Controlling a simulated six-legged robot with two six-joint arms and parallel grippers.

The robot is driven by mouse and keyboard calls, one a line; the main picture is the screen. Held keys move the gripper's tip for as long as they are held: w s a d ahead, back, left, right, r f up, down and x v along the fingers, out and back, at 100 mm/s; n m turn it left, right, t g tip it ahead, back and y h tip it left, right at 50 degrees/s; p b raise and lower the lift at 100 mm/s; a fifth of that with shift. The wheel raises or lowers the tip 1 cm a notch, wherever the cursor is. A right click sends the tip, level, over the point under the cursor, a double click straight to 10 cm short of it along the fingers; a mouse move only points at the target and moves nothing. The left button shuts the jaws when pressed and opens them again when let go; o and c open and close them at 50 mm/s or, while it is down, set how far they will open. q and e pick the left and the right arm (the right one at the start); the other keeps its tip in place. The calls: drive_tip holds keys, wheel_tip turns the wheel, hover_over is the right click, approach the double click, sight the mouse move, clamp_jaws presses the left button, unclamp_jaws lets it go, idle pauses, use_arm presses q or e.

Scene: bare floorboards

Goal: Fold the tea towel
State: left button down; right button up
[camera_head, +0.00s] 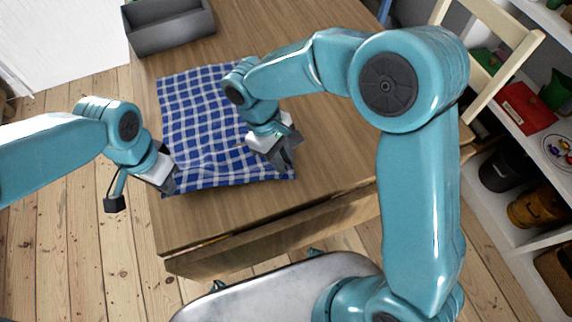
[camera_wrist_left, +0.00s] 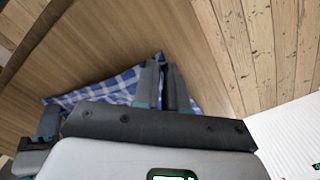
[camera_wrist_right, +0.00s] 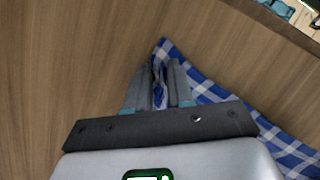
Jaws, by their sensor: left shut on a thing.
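The blue-and-white checked tea towel (camera_head: 195,115) lies spread on the wooden table, with some ripples in its near half. My left gripper (camera_head: 170,184) is shut on the towel at its near left corner. The towel also shows behind the fingers in the left wrist view (camera_wrist_left: 115,85). My right gripper (camera_head: 288,158) is over the towel's near right part. In the right wrist view its fingers (camera_wrist_right: 160,70) stand slightly apart, with a towel corner (camera_wrist_right: 163,48) between and beyond them. The right arm hides part of the towel's right side.
The wooden table (camera_head: 320,150) has bare room to the right of the towel. A grey open box (camera_head: 170,35) stands at its far left. A chair (camera_head: 505,50) and white shelves (camera_head: 510,120) with pots are at the right.

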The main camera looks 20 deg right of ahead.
drive_tip(key=shift+d+f, duration=0.1)
clamp_jaws()
wheel_tip(320, 180, up, 5)
drive_tip(key=shift+r, duration=0.1)
idle(0.3)
use_arm(q)
drive_tip(key=shift+r, duration=0.1)
